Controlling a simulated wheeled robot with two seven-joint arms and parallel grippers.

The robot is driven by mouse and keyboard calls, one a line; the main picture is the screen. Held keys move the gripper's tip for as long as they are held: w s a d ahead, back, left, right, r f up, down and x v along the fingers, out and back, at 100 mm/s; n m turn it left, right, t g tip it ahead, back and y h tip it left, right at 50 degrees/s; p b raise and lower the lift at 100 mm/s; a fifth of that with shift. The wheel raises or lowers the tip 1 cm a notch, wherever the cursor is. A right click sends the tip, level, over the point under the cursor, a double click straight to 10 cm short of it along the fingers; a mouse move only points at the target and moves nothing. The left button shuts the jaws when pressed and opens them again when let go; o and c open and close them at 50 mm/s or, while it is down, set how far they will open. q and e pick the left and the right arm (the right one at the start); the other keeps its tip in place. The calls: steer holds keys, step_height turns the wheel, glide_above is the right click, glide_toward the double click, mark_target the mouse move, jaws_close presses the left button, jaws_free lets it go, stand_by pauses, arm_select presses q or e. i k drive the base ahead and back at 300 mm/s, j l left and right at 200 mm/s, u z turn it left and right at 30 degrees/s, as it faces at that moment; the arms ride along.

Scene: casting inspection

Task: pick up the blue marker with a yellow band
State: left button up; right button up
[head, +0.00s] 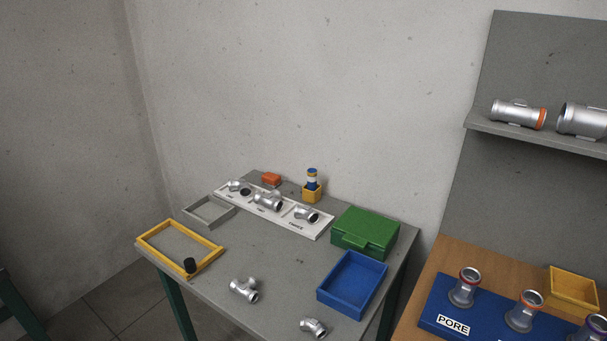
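The blue marker (312,173) stands upright in a small yellow holder (312,194) at the back of the grey table. A yellow band and a pale section show near its upper part. Its lower end is hidden inside the holder. Neither of my grippers shows in the head view, and nothing is seen touching the marker.
The grey table (275,258) also bears a white tray (318,233) of metal fittings, an orange block (271,179), a green case (365,230), a blue bin (351,313), a yellow frame (151,233) and loose fittings (244,290). The table's middle is clear.

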mark_target(311, 173)
steer(key=i+j+z, duration=0.1)
steer(key=j, duration=0.35)
steer(key=i+j+z, duration=0.1)
steer(key=i+j, duration=0.15)
steer(key=j, duration=0.2)
steer(key=i+j+z, duration=0.1)
steer(key=j, duration=0.4)
steer(key=i+j+z, duration=0.1)
steer(key=j, duration=0.35)
steer(key=i+j+z, duration=0.1)
steer(key=i+j, duration=0.15)
steer(key=j, duration=0.25)
steer(key=i+j+z, duration=0.1)
steer(key=j, duration=0.4)
steer(key=i+j+z, duration=0.1)
steer(key=j, duration=0.45)
